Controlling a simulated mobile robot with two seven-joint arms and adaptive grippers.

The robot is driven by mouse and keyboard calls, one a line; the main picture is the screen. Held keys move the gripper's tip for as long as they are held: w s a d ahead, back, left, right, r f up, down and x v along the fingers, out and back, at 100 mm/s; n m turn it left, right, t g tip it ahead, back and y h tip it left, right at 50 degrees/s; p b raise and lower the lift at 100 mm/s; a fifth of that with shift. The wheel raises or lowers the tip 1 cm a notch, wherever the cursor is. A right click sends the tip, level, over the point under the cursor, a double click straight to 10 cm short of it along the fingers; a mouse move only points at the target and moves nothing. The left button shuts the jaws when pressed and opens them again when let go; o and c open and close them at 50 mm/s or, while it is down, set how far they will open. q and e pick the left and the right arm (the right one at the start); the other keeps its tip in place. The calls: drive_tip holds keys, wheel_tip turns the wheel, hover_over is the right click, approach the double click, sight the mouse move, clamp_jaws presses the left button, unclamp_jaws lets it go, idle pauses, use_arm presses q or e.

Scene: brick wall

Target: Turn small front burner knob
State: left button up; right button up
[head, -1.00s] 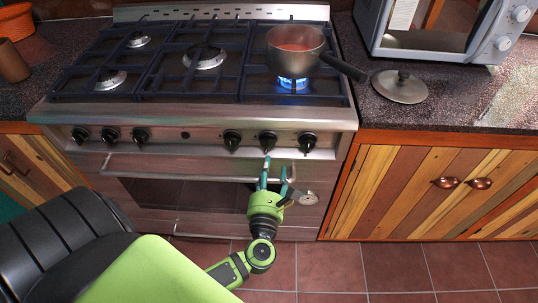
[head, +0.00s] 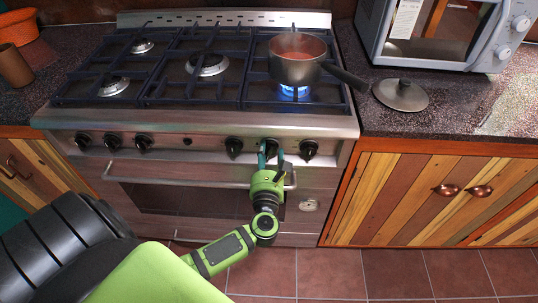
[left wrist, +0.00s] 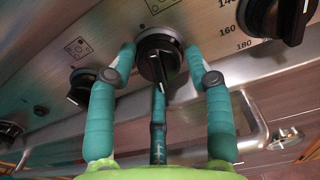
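The dark burner knob (left wrist: 158,60) on the stove's front panel (head: 188,122) sits in the middle of the left wrist view, its pointer bar tilted downward. My left gripper (head: 271,152) reaches up to this knob, the second from the right in the head view. In the left wrist view its teal fingers stand apart on either side of the knob, and a third teal finger is below it. The fingertips are close to the knob; I cannot tell whether they touch it. In the head view the fingers partly hide this knob. My right gripper is not in view.
A knob with temperature numbers (left wrist: 275,18) is to the right, another knob (left wrist: 82,85) to the left. A pot (head: 297,68) stands over a lit blue flame (head: 293,91). The oven handle (head: 190,183) runs below the knobs. A lid (head: 400,95) lies on the counter.

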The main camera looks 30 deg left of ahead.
use_arm(q)
drive_tip(key=c, duration=0.7)
